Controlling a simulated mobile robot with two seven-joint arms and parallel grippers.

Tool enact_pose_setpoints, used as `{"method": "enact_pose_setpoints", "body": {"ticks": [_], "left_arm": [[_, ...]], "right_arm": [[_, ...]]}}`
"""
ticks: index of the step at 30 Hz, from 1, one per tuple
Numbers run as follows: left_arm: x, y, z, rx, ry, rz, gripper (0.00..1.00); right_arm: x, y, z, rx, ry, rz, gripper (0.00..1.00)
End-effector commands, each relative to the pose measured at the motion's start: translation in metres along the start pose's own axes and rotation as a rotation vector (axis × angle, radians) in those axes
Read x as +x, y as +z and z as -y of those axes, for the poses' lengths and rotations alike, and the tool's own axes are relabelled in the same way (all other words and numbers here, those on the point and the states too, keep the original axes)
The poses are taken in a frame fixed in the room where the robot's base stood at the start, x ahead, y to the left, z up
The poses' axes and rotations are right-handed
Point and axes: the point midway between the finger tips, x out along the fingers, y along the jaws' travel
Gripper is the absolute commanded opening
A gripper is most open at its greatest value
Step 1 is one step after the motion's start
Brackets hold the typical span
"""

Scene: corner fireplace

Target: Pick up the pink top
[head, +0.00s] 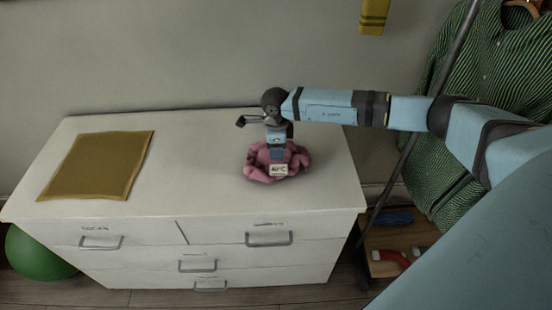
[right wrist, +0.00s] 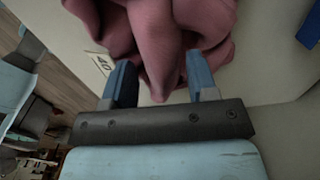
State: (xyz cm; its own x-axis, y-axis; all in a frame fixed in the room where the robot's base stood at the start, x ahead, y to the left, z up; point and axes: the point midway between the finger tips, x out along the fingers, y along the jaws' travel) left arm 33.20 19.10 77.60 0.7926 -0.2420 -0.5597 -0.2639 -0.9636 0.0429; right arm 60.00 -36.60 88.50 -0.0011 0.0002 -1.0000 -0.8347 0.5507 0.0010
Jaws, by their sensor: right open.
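The pink top (head: 256,172) lies crumpled in a heap on the right part of the white dresser top, with a small white tag at its front. My right gripper (head: 277,156) points down onto the top from above. In the right wrist view, its open blue fingers (right wrist: 158,68) stand on either side of a fold of the pink top (right wrist: 155,40). I cannot tell whether the fingers touch the cloth. The tag (right wrist: 100,63) shows beside one finger. My left gripper is not in view.
The white dresser (head: 195,180) has a mustard cloth (head: 97,166) lying flat on its left side. Its top is bare between the cloth and the pink top. A green striped shirt (head: 480,90) hangs at the right by a dark pole. A green ball (head: 38,252) is at the lower left.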

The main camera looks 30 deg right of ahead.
Motion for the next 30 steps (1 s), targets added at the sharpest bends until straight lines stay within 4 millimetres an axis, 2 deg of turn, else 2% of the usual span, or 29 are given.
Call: {"method": "enact_pose_setpoints", "body": {"ticks": [4, 5, 11, 12, 23, 26, 30], "left_arm": [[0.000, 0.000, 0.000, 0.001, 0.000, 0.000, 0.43], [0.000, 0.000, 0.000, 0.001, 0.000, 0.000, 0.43], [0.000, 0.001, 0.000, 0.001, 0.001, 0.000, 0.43], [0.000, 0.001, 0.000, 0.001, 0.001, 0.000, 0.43], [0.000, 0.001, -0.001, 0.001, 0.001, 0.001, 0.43], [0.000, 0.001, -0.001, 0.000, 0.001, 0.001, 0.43], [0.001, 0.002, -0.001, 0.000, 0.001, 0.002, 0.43]], "right_arm": [[0.000, 0.000, 0.000, 0.000, -0.001, 0.000, 0.53], [0.000, 0.000, 0.000, 0.000, -0.001, 0.001, 0.49], [-0.001, 0.000, 0.000, 0.000, -0.001, 0.001, 0.03], [-0.001, 0.000, 0.000, 0.000, -0.001, 0.001, 0.00], [-0.004, 0.000, 0.001, 0.000, -0.001, 0.001, 0.00], [-0.010, 0.001, 0.001, 0.000, -0.002, 0.002, 0.00], [-0.029, 0.001, 0.001, -0.001, -0.004, 0.003, 0.00]]}}
